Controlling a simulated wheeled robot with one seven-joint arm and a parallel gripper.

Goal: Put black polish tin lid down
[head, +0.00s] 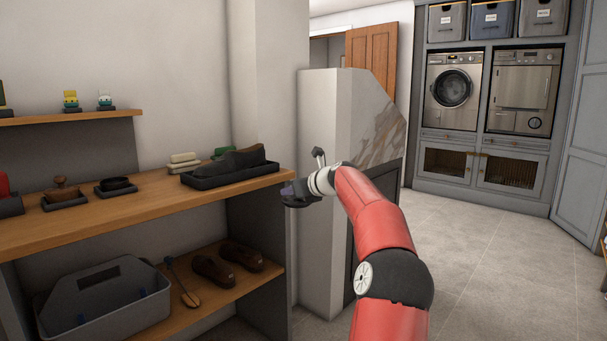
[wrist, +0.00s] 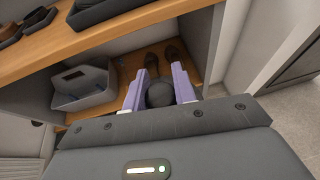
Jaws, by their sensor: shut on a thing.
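My gripper (head: 298,196) is held out past the right end of the wooden bench top, apart from it. In the wrist view, its two pale purple fingers (wrist: 159,92) are shut on a dark round thing, which looks like the black polish tin lid (wrist: 160,95). In the head view the lid cannot be made out clearly against the dark gripper. A low black round tin (head: 115,184) sits in a small dark tray on the bench top; its top is too small to read.
The bench top (head: 140,212) also carries a brush (head: 61,189), a shoe on a dark tray (head: 230,165) and pale stacked blocks (head: 184,161). Below are a grey caddy (head: 105,302) and brown shoes (head: 212,270). A marble-faced block (head: 340,120) stands close behind my gripper.

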